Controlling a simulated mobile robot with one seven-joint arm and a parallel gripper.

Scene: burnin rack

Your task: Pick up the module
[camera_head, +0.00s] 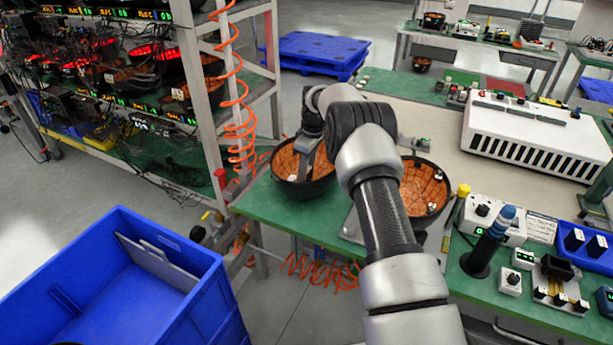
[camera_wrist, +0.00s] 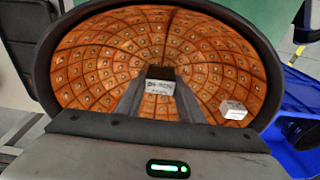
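A black bowl-shaped module (camera_head: 290,186) with an orange tiled inside sits at the left end of the green-topped bench. A second such bowl (camera_head: 436,190) stands to its right, partly behind my arm. My gripper (camera_head: 304,158) is over the left bowl, its fingers reaching down into it. In the wrist view, the bowl (camera_wrist: 90,62) fills the picture. My gripper's two fingers (camera_wrist: 160,95) stand apart there, with a white printed label (camera_wrist: 160,87) showing between them. A small white block (camera_wrist: 233,110) sits at the bowl's right side. Contact between fingers and bowl cannot be told.
A rack (camera_head: 205,95) with similar bowls, cables and lit displays stands at left. A coiled orange hose (camera_head: 238,100) hangs close to the left bowl. A blue crate (camera_head: 190,265) is at front left. A white slotted unit (camera_head: 535,135) and small instruments occupy the bench's right.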

